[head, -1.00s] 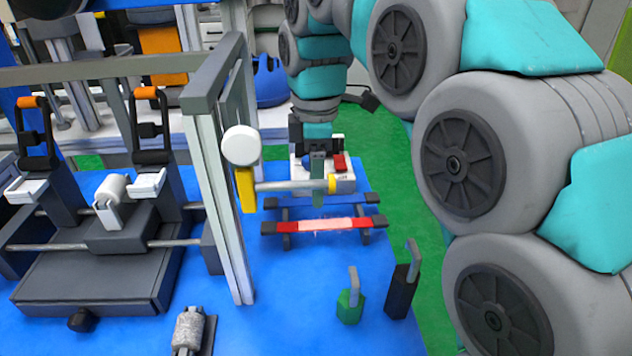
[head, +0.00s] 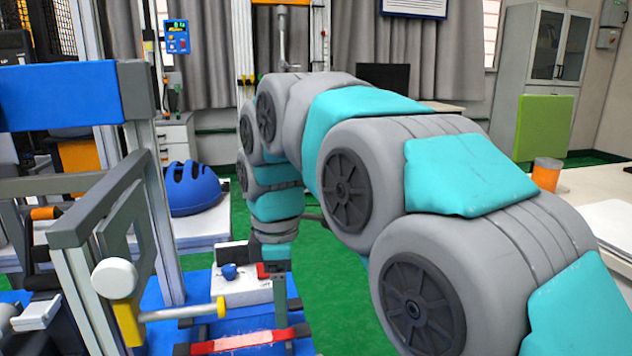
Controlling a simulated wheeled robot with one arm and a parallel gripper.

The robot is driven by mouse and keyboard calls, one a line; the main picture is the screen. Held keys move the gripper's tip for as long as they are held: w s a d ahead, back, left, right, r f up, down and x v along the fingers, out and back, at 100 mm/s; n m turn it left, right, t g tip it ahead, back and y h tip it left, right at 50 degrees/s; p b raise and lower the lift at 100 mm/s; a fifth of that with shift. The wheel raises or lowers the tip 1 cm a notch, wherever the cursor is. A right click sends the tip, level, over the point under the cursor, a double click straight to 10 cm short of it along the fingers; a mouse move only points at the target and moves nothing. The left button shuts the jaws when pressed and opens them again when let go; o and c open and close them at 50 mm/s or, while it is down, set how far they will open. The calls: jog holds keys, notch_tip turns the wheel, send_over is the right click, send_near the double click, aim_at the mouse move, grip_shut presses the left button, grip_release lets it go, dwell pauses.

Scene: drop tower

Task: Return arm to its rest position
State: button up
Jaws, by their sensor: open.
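My grey and teal arm reaches from the right edge to the far side of the blue bench and bends down there. My gripper (head: 280,298) hangs at its end, pointing down, with its jaws open. It is beside a white block (head: 232,290) with a blue knob and a red part on top. The fingers overlap the block's right side in the picture, and I cannot tell whether they touch it. I see nothing held between them.
A red and white bar (head: 243,342) lies on a dark rack below the gripper. A yellow-tipped rod (head: 185,312) and grey frame (head: 105,235) stand to the left. A blue helmet (head: 190,188) rests on a table behind. Green floor (head: 325,262) shows right of the gripper.

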jog(key=s+d+f+m, duration=0.5)
jog(key=s+d+m, duration=0.2)
jog(key=s+d, duration=0.1)
jog(key=s+d+f+m+g, duration=0.1)
jog(key=s+d+f+m, duration=0.4)
jog(key=s+d+m, duration=0.2)
jog(key=s+d, duration=0.2)
jog(key=d, duration=0.1)
jog(key=shift+s+f+m, duration=0.15)
jog(key=shift+f+m, duration=0.1)
jog(key=shift+m, duration=0.05)
jog(key=s+d+f+m, duration=0.1)
jog(key=s, duration=0.1)
jog(key=s+f+m, duration=0.2)
jog(key=s+d+f+m, duration=0.1)
jog(key=s, duration=0.1)
jog(key=shift+s+d+f+m+g, duration=0.15)
jog(key=shift+s+d+m+g, duration=0.15)
jog(key=shift+s, duration=0.05)
